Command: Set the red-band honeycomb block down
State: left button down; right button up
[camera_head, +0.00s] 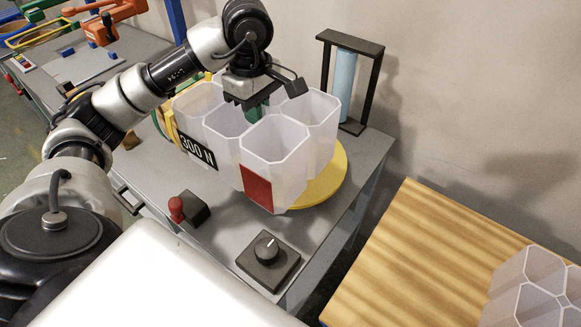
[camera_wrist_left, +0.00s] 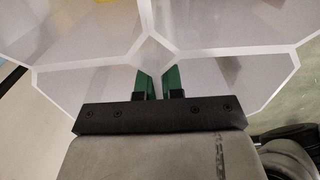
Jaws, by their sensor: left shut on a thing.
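The red-band honeycomb block (camera_head: 291,139) is a cluster of translucent white, open-topped cells with a red patch (camera_head: 257,186) on its near face. My left gripper (camera_head: 256,108) reaches down from above and is shut on a wall of the block. In the left wrist view, its green fingers (camera_wrist_left: 160,84) lie on either side of a cell wall where cells meet. The block is over a yellow round plate (camera_head: 333,180) and hides much of it. I cannot tell whether its underside touches the plate. My right gripper is not in view.
A black "300 N" label (camera_head: 198,152) shows at the block's left. A red-knobbed lever (camera_head: 177,207) and a dial box (camera_head: 267,250) stand in front. A black frame with a blue cylinder (camera_head: 346,84) stands behind. Another honeycomb block (camera_head: 524,298) sits on the wooden top (camera_head: 420,250).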

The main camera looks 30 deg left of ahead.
pick_arm(q)
jog(key=w+f+p, duration=0.3)
jog(key=w+f, duration=0.8)
jog(key=shift+w+f+p, duration=0.25)
jog(key=shift+w+p, duration=0.05)
jog(key=shift+w, duration=0.1)
jog(key=c, duration=1.7)
grip_release()
jog(key=shift+f, duration=0.15)
jog(key=o, duration=0.4)
jog(key=shift+s, duration=0.1)
jog(key=shift+o, duration=0.2)
